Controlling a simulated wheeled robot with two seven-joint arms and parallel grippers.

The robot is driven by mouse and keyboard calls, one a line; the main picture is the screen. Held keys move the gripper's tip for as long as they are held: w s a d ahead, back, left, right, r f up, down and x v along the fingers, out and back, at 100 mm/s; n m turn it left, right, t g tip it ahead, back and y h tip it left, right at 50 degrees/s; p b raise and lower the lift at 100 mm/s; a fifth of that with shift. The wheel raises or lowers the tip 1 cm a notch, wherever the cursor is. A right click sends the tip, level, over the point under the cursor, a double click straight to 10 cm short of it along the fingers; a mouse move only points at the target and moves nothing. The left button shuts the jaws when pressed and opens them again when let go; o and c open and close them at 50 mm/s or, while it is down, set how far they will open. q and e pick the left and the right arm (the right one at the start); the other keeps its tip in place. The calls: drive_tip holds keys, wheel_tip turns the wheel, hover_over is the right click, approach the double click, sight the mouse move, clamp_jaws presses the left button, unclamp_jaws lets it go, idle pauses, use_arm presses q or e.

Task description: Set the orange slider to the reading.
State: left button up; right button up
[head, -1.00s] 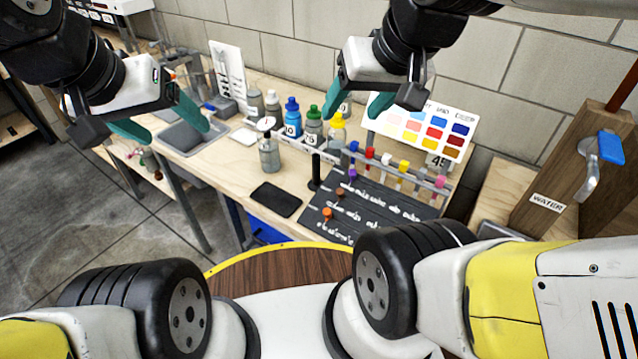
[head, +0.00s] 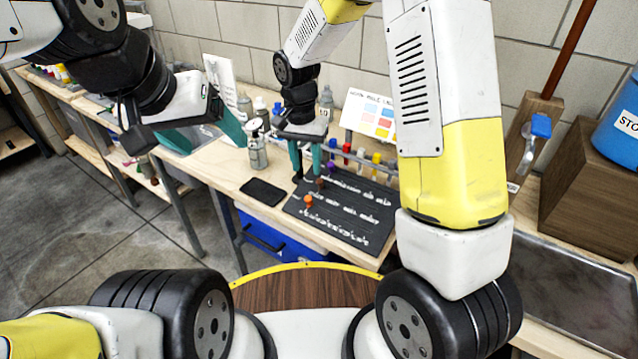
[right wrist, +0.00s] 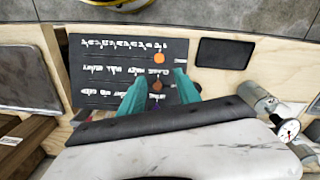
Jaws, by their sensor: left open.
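The orange slider (head: 308,201) is a small round knob at the left end of the front row on a dark slate board (head: 365,235). It also shows in the right wrist view (right wrist: 159,58). My right gripper (head: 306,174) is open above the board's left side, pointing down. In the right wrist view its teal fingers straddle the brown knob (right wrist: 156,86), with the orange knob just beyond the tips; contact cannot be told. A dial gauge (right wrist: 288,131) sits by a grey bottle (head: 257,155); its reading is too small to tell. My left gripper (head: 238,135) is open and empty over the bench's left part.
A black pad (head: 263,192) lies left of the board. Bottles and a row of coloured pegs (head: 376,160) stand behind, with a colour chart (head: 372,112). My right arm hides part of the bench. A metal tray (head: 570,290) is at the right.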

sight(308, 197)
drive_tip(key=shift+m, duration=0.3)
drive_tip(key=f, duration=1)
drive_tip(key=shift+s+d+f, duration=0.1)
drive_tip(key=shift+s+f, duration=0.25)
drive_tip(key=shift+f, duration=0.05)
clamp_jaws()
idle(0.6)
